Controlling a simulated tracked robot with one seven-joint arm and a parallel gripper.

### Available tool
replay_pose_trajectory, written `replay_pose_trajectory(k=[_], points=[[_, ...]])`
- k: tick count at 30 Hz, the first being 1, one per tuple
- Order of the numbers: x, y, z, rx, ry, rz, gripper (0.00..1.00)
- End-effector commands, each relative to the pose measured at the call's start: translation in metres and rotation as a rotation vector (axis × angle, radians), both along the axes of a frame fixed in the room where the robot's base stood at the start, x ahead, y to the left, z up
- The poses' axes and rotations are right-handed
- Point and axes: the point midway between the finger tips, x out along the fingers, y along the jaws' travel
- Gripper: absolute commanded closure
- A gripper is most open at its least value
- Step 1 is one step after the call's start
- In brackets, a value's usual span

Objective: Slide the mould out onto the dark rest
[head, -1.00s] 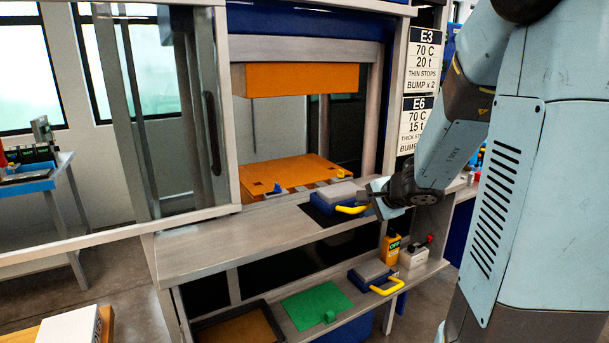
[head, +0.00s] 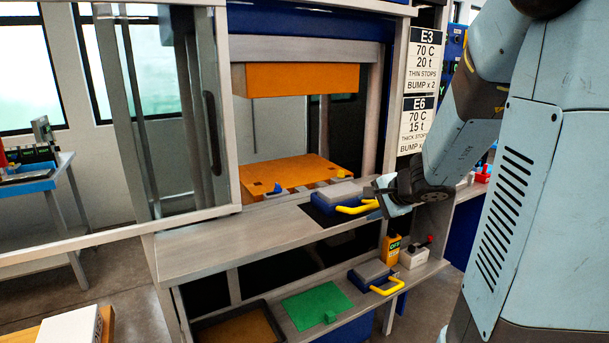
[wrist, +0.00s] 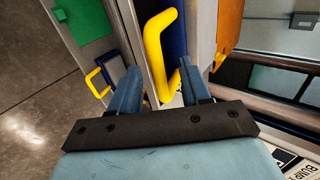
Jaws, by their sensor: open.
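The mould (head: 343,191) has a blue base, a grey top block and a yellow handle (head: 356,208) at its front right. It sits on the upper shelf in front of the press, over the dark rest (head: 322,218), whose bare part shows along its front left. My gripper (head: 374,190) is at the handle's right end in the head view. In the wrist view my open gripper (wrist: 158,84) has a finger on each side of the yellow handle (wrist: 153,50), with visible gaps. The mould's far edge against the press is hard to make out.
The orange lower platen (head: 295,172) lies behind, under the raised upper platen (head: 300,80). A second yellow-handled mould (head: 372,272) lies on the lower shelf beside a green plate (head: 317,304). The upper shelf's left part (head: 210,245) is clear.

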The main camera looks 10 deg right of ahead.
Motion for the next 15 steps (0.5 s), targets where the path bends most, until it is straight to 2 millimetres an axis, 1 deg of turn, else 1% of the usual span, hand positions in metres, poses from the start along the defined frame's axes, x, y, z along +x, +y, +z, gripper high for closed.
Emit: replay_pose_trajectory(k=[15], points=[[-0.030, -0.010, 0.027, -0.001, -0.002, 0.000, 0.53]])
